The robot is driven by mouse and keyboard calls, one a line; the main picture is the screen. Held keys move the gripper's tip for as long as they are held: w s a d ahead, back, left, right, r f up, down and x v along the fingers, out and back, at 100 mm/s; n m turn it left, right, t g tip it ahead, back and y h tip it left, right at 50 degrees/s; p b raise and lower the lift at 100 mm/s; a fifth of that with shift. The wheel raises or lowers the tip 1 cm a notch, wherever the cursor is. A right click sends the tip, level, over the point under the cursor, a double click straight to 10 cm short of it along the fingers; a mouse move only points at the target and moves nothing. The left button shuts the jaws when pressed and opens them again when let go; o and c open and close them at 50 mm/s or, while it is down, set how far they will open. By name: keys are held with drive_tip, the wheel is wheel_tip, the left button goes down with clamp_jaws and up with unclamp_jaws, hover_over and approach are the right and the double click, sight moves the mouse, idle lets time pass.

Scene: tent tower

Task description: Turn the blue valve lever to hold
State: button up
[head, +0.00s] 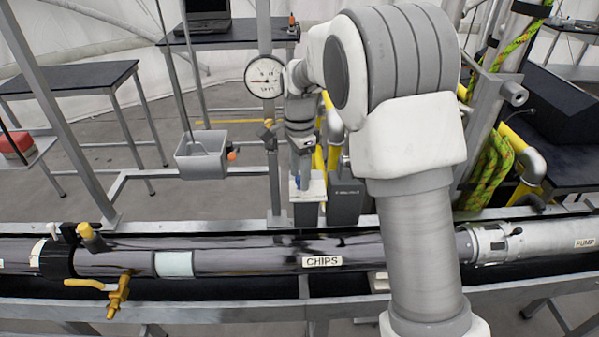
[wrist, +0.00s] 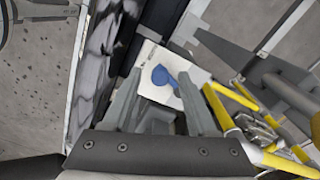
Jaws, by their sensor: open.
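The blue valve lever (wrist: 164,77) sits on a white plate (wrist: 150,56) in the wrist view, with a rounded blue part at left and a short arm towards the right. My gripper (wrist: 160,74) is open, and its two grey fingers frame the lever from left and right in that view. I cannot tell whether either finger touches it. In the head view my gripper (head: 302,170) points down over the white plate (head: 310,188), and only a small bit of the blue lever (head: 298,182) shows. Markings on the plate are not readable.
A long dark pipe labelled CHIPS (head: 240,259) crosses the front. Yellow pipes (wrist: 222,108) stand close to the right of the plate. A round gauge (head: 263,76), a grey bin (head: 201,158) and upright metal posts stand around the arm.

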clamp_jaws()
idle(0.3)
drive_tip(key=shift+s+d+n, duration=0.1)
drive_tip(key=shift+d+n, duration=0.4)
drive_tip(key=shift+n, duration=0.65)
drive_tip(key=shift+s+d+n, duration=0.1)
drive_tip(key=shift+d+n, duration=0.4)
drive_tip(key=shift+n, duration=0.65)
unclamp_jaws()
drive_tip(key=shift+r, duration=0.1)
